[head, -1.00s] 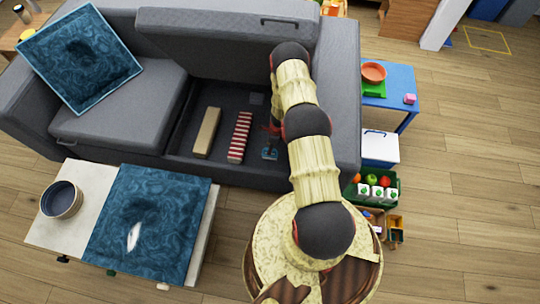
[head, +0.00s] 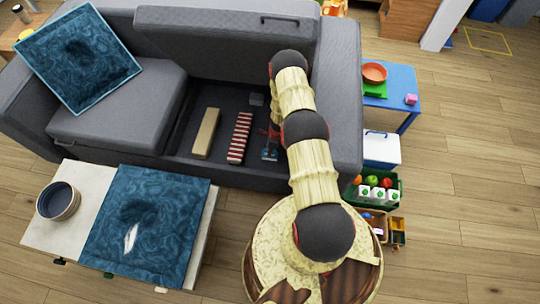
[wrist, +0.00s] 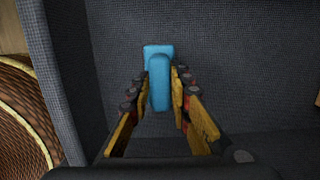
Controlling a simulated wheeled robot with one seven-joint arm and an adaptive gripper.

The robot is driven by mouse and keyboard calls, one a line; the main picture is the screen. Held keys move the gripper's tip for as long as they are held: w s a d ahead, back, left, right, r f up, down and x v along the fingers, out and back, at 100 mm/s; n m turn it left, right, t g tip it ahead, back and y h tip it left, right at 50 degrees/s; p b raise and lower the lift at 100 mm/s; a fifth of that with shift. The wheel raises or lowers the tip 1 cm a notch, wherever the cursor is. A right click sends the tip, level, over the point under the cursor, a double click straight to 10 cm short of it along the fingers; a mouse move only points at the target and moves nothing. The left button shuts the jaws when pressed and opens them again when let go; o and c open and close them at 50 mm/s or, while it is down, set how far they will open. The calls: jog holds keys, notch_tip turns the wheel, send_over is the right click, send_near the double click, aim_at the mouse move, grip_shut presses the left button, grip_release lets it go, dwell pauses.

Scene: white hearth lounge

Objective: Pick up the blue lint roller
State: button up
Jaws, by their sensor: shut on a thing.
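The blue lint roller (wrist: 158,80) shows in the wrist view between the two yellow-brown fingers of my gripper (wrist: 160,92), which are shut on it. It is inside the open storage compartment of the grey sofa (head: 222,168), near the compartment's right end. In the head view only a small blue part of the lint roller (head: 269,154) shows, beside my arm. My gripper (head: 274,140) is mostly hidden there by my arm. I cannot tell whether the roller touches the compartment floor.
A tan box (head: 206,133) and a red-and-white striped thing (head: 240,138) lie in the compartment to the left. The raised seat lid (head: 225,45) stands behind. Compartment walls are close to my gripper. A coffee table (head: 40,225) stands at the front left.

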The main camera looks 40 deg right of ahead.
grip_shut()
notch_tip(320, 180, up, 10)
jog(key=p, duration=0.4)
dwell(0.3)
jog(key=shift+o, duration=0.4)
grip_release()
jog(key=c, duration=0.4)
grip_shut()
